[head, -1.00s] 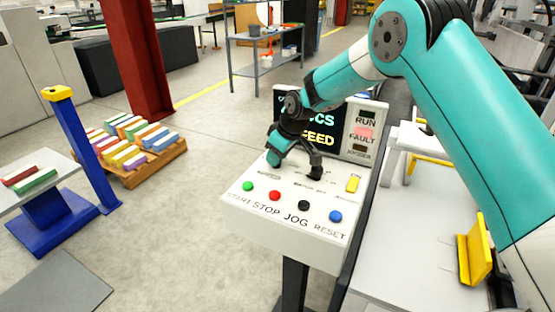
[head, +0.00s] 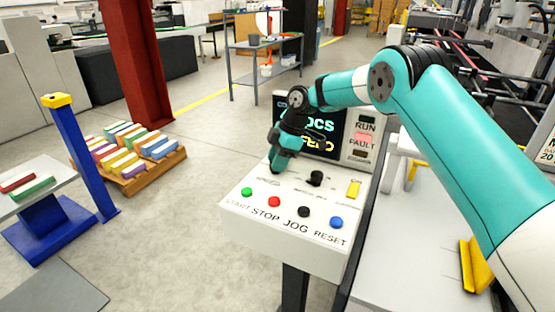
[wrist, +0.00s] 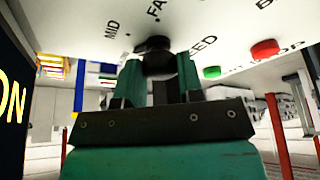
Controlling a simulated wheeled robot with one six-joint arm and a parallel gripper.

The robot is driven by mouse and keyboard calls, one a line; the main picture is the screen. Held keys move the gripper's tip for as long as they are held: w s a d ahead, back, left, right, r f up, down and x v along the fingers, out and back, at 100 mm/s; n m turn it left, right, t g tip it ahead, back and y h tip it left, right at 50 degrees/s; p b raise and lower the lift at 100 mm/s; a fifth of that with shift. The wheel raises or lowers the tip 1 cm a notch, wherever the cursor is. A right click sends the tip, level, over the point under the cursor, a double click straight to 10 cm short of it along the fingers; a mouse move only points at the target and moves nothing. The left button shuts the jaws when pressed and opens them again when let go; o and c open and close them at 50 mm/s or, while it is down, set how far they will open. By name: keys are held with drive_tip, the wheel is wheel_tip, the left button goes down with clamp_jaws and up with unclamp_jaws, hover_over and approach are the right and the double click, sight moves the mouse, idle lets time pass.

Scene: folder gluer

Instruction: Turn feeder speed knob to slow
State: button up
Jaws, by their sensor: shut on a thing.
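The feeder speed knob (wrist: 153,44) is a dark round knob on the white panel, high in the wrist view. My gripper (wrist: 160,66) is shut on it, with one teal finger on each side. MID and part of FAST are printed near the knob; no SLOW label shows. The knob's pointer is hidden, so its setting cannot be told. In the head view my gripper (head: 276,167) is down at the back left of the control panel (head: 285,232) and hides the knob.
A second black knob (head: 315,178) and a yellow switch (head: 353,189) stand right of my gripper. Green (head: 246,192), red (head: 274,202), black (head: 304,211) and blue (head: 336,222) buttons line the front. A display (head: 325,130) rises behind.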

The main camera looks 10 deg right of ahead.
drive_tip(key=shift+n, duration=0.5)
drive_tip(key=o, duration=0.9)
wheel_tip(320, 180, up, 20)
drive_tip(key=p, duration=1.2)
